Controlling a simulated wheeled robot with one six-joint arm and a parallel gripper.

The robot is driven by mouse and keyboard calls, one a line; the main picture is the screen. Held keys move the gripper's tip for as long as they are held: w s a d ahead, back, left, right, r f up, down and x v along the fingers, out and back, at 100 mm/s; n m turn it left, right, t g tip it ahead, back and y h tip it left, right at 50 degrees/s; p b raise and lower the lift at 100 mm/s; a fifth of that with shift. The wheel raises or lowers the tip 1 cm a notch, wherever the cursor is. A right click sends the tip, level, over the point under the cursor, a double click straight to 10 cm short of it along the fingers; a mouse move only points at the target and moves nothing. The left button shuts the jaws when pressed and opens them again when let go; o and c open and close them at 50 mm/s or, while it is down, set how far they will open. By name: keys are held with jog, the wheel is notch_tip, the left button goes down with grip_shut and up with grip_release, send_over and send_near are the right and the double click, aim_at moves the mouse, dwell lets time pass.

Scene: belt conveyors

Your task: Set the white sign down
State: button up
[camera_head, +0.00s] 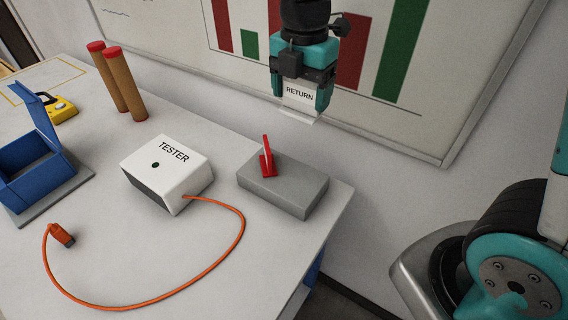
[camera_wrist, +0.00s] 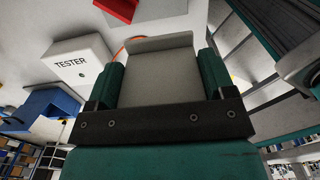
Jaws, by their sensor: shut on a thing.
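The white sign (camera_head: 300,94) reads RETURN and has a small foot along its lower edge. My gripper (camera_head: 303,92) is shut on it and holds it upright in the air, in front of the wall board and above the back right part of the table. In the wrist view the back of the sign (camera_wrist: 157,75) fills the space between the two teal fingers of my gripper (camera_wrist: 162,85). The sign appears clear of the table (camera_head: 215,255) in the head view.
A grey box with a red lever (camera_head: 283,188) stands near the table's right edge. Left of it are a white TESTER box (camera_head: 168,170) with an orange cable (camera_head: 232,250), two brown red-topped cylinders (camera_head: 122,85), an open blue box (camera_head: 35,165) and a yellow device (camera_head: 60,110). The front middle tabletop is mostly clear.

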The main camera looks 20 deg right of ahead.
aim_at(303, 113)
jog(key=f+p, duration=0.1)
jog(key=f, duration=1.8)
jog(key=shift+d+f, duration=0.2)
jog(key=shift+f, duration=0.1)
jog(key=o, duration=0.5)
jog(key=shift+o, duration=0.7)
jog(key=shift+r, duration=0.4)
notch_tip(303, 113, up, 11)
jog(key=shift+r+b, duration=0.15)
jog(key=shift+b, duration=0.45)
jog(key=s+a+r+m+y, duration=0.2)
jog(key=s+r+m, duration=0.3)
jog(key=s+m, duration=0.4)
jog(key=s+a+r+m+y, duration=0.2)
jog(key=s+r+m, duration=0.3)
jog(key=s+m, duration=0.4)
jog(key=shift+s+a, duration=0.15)
jog(key=shift+a, duration=0.3)
jog(key=shift+r, duration=0.1)
